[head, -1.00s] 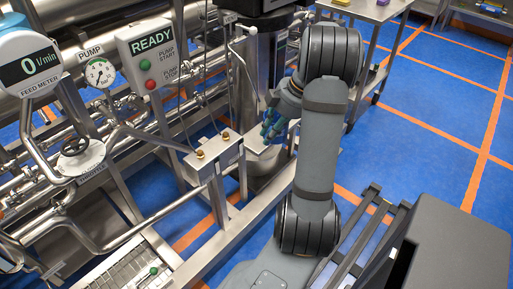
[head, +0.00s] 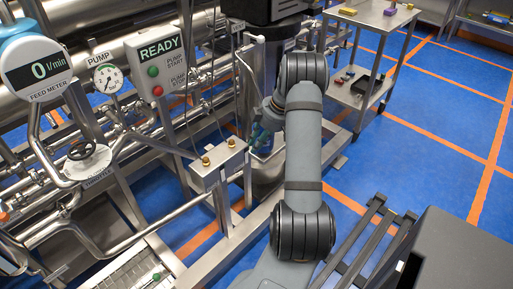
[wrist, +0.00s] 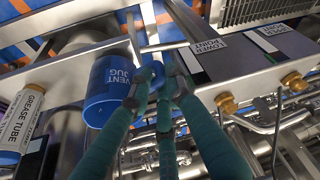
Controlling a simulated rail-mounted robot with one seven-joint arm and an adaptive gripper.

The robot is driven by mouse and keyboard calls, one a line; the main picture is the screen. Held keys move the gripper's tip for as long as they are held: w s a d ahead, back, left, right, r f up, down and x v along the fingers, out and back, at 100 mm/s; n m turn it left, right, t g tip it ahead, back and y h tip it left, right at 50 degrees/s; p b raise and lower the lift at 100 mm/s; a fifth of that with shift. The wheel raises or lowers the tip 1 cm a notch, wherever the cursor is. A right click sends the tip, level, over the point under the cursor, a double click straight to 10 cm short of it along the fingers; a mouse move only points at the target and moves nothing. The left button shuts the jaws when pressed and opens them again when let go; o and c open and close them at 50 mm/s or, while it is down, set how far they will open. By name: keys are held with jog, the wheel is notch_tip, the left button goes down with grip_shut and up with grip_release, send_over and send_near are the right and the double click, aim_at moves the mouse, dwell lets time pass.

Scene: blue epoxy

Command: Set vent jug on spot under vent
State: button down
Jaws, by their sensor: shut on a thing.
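The vent jug (wrist: 106,92) is blue with a white "VENT JUG" label and shows left of centre in the wrist view. My gripper (wrist: 163,82) has teal fingers closed at the jug's right side, where its handle appears to be; the fingers hide the exact grip. In the head view my gripper (head: 260,128) is beside the steel box with brass fittings, and I cannot make out the jug clearly there. Two brass fittings (wrist: 228,103) show at right in the wrist view. I cannot identify the spot under the vent for certain.
A tube labelled "GREASE TUBE" (wrist: 22,117) is at the left of the wrist view. Pipes and the pump panel (head: 160,65) crowd the left. Blue floor (head: 430,130) is open at right.

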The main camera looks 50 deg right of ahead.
jog(key=shift+f, duration=0.95)
jog(key=c, duration=1.9)
grip_release()
jog(key=p+v, duration=0.1)
jog(key=v, duration=1.1)
